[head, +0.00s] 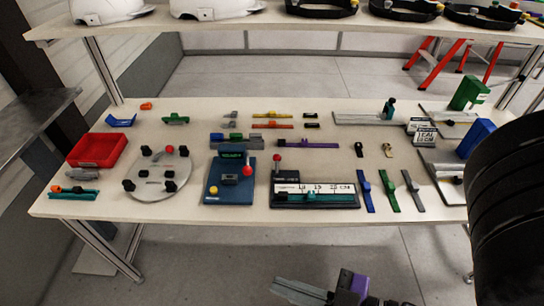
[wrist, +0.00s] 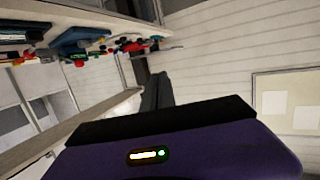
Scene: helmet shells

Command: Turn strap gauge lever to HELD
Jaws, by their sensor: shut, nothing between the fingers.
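The strap gauge appears to be the dark base with a white numbered scale (head: 314,188) near the front middle of the table in the head view. A teal strap lies along its front. A lever with a red knob (head: 277,158) stands upright at its left rear corner; I cannot read any HELD marking. My gripper (head: 298,291) is low at the bottom of the head view, in front of and below the table edge, apart from the gauge. It is shut and empty.
A blue device (head: 216,193) with a display and red ball stands left of the gauge. Farther left are a round grey plate (head: 150,186) and a red tray (head: 97,162). Several straps (head: 389,190) lie right. A shelf (head: 330,30) with helmets overhangs the back.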

